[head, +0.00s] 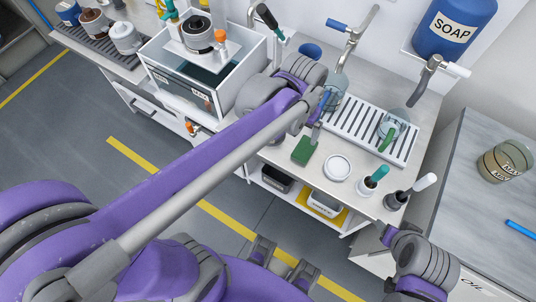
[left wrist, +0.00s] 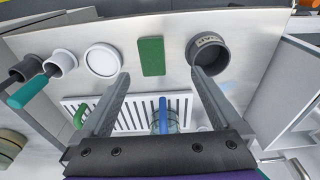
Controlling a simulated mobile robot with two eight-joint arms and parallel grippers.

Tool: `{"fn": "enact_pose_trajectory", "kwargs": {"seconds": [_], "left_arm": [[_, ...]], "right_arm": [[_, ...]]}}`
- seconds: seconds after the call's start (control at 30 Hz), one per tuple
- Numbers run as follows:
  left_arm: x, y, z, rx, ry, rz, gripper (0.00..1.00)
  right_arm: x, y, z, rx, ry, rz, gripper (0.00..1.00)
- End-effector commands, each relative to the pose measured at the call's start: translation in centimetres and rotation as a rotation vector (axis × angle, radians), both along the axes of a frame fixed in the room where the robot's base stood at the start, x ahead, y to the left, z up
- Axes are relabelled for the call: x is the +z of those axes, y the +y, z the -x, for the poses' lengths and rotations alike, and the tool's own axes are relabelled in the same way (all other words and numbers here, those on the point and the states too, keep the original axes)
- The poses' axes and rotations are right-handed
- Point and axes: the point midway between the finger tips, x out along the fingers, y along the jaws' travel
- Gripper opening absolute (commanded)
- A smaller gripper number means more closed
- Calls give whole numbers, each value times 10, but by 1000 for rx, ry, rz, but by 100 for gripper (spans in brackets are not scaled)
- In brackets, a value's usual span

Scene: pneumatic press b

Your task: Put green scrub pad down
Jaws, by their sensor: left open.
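The green scrub pad (head: 303,150) lies flat on the light counter, near its front edge. In the left wrist view the pad (left wrist: 151,57) is fully visible between and beyond my fingertips. My left gripper (head: 318,122) is above the counter, just behind the pad in the head view. In the left wrist view the left gripper (left wrist: 160,73) has its fingers wide apart with nothing held between them. The pad appears clear of both fingers.
A white round dish (head: 337,168) lies right of the pad, with brush holders (head: 372,182) beyond it. A slotted drain rack (head: 358,130) with glasses is behind. A dark labelled cup (left wrist: 208,55) stands beside the pad. Bare counter surrounds the pad.

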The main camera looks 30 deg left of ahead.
Motion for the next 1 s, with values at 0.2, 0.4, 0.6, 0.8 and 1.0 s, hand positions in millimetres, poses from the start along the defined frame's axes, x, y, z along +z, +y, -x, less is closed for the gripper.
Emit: {"fn": "enact_pose_trajectory", "kwargs": {"seconds": [0.2,0.4,0.6,0.8,1.0], "left_arm": [[-16,29,67,19,-189,5,99],[-35,42,101,27,-307,-4,99],[-41,45,110,27,-342,-8,99],[-41,45,109,27,-342,-8,99],[-17,44,102,27,-354,-7,99]], "right_arm": [[0,0,0,0,0,0,57],[0,0,0,0,0,0,57],[0,0,0,0,0,0,57],[0,0,0,0,0,0,57],[24,0,-7,0,-13,0,65]]}}
